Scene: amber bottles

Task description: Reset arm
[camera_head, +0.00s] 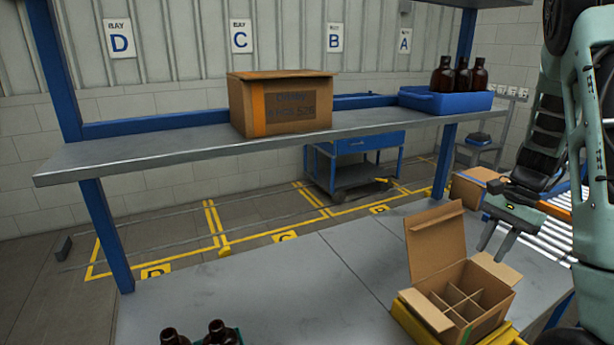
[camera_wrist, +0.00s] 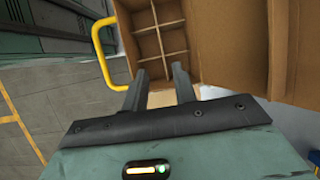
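My gripper (camera_head: 496,244) is at the right in the head view, above and behind the open cardboard box. In the wrist view my gripper (camera_wrist: 160,80) has its two fingers apart with nothing between them. The open cardboard box (camera_head: 436,244) has empty divided compartments in both views, and its flaps stand open; it also shows in the wrist view (camera_wrist: 225,45). Amber bottles (camera_head: 477,76) stand in a blue tray (camera_head: 445,103) on the shelf. More amber bottles (camera_head: 217,333) show at the bottom edge, partly cut off.
A closed cardboard box (camera_head: 281,104) sits on the grey shelf (camera_head: 110,160). The open box rests on a yellow holder (camera_head: 415,330) on the grey table (camera_head: 270,285). A roller conveyor (camera_head: 520,275) lies at the right behind my arm. The table's middle is clear.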

